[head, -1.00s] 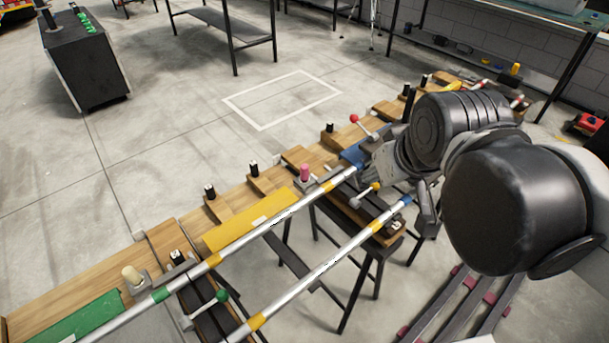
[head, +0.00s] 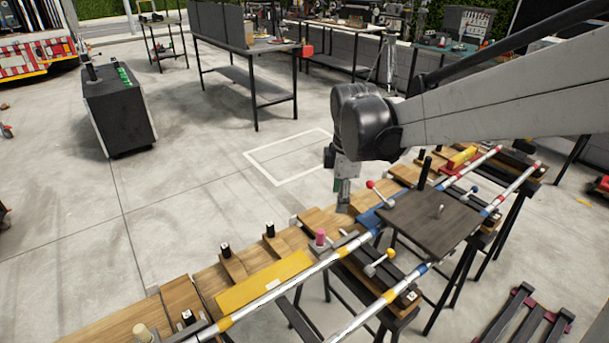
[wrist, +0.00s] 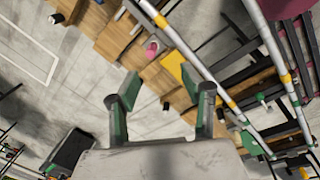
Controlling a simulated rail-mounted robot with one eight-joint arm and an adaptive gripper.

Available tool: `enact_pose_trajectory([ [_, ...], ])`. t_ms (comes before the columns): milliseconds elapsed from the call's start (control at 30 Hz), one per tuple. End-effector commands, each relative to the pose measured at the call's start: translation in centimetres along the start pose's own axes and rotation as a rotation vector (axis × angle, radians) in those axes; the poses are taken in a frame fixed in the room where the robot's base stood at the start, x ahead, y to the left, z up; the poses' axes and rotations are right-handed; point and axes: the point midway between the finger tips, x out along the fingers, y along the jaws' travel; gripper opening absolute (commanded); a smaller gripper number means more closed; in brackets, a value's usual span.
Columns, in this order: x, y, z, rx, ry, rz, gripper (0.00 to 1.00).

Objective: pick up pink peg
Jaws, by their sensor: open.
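The pink peg (head: 320,237) stands upright on the wooden bench in the head view, close to the near end of the blue block and beside the yellow board. In the wrist view the pink peg (wrist: 152,47) shows beyond the fingertips, near the upper middle. My gripper (wrist: 160,80) is open in the wrist view, with its green-padded fingers spread and nothing between them. In the head view my gripper (head: 342,195) points down near the bench's far edge, up and right of the peg and apart from it. Its fingertips are too small there to make out.
Two long metal rails (head: 325,262) run along the bench's near side. A lever with a yellow knob (head: 370,270) and one with a red knob (head: 370,184) rise nearby. A yellow board (head: 265,281) lies left of the peg. A dark plate (head: 432,223) sits across the rails.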

Motion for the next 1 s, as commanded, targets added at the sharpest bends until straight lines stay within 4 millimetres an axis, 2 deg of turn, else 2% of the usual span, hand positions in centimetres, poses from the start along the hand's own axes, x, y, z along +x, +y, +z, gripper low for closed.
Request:
enact_pose_trajectory([
  [33, 0.8, 1.1, -0.6, -0.064, -0.002, -0.02, 0.42],
  [200, 3.7, 3.2, -2.1, -0.272, -0.003, -0.087, 0.42],
  [400, 5.9, 4.5, -3.1, -0.422, 0.003, -0.134, 0.42],
  [633, 7.9, 4.5, -3.3, -0.458, 0.006, -0.146, 0.42],
  [1000, 14.0, 3.6, -3.1, -0.456, 0.006, -0.145, 0.42],
])
